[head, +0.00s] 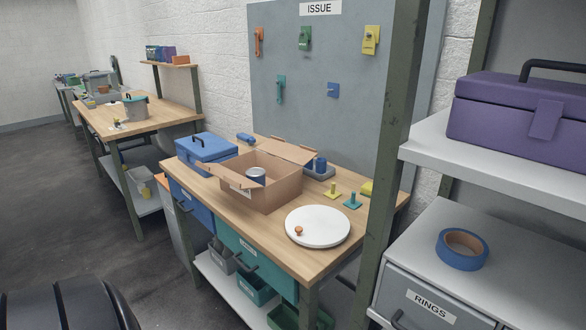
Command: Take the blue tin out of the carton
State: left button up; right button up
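An open brown cardboard carton (282,194) stands on the wooden workbench, with its flaps folded outward. Inside it, toward the left, a blue tin (257,176) with a paler top shows above the near wall. Its lower part is hidden by the carton. Neither of my grippers is in view.
The workbench (236,215) also holds a blue toolbox (206,147), a round white disc (317,227) with an orange knob, and small yellow and teal spindles (352,201). A green post (388,150) and shelf rise at right. Floor at left is clear.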

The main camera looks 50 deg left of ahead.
aim_at(258, 175)
jog(key=j+z, duration=0.15)
jog(key=j, duration=0.6)
jog(key=j+z, duration=0.2)
jog(key=j, duration=0.5)
jog(key=k+j+z, duration=0.15)
jog(key=j, duration=0.6)
